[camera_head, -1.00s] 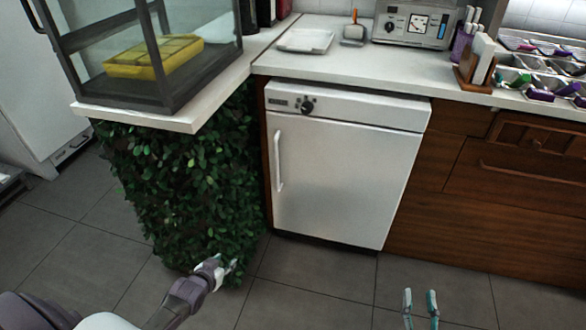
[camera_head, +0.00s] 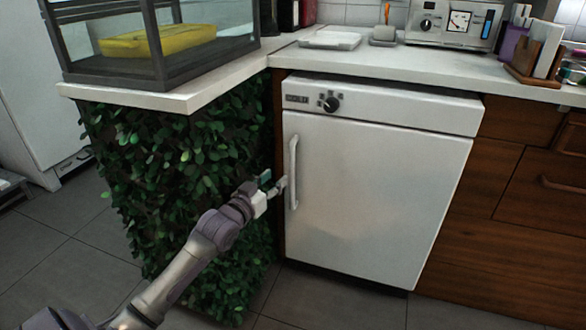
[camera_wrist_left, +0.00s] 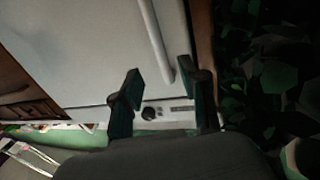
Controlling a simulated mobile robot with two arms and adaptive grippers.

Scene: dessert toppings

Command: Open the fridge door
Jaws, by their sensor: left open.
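The white fridge (camera_head: 370,195) stands under the counter with its door shut. Its vertical white handle (camera_head: 294,170) is on the door's left side, and a black dial (camera_head: 331,103) is above the door. My left gripper (camera_head: 277,185) is open just left of the handle, near its lower half. In the left wrist view the open fingers (camera_wrist_left: 158,90) point at the fridge door (camera_wrist_left: 95,45), with the handle (camera_wrist_left: 157,40) running between their lines. I cannot tell whether a finger touches the handle. My right gripper does not show now.
A leafy green panel (camera_head: 180,190) stands close left of the fridge, beside my left arm. Brown wooden drawers (camera_head: 500,230) are on the right. The counter (camera_head: 400,62) overhangs above. Grey floor tiles (camera_head: 60,260) are clear at left.

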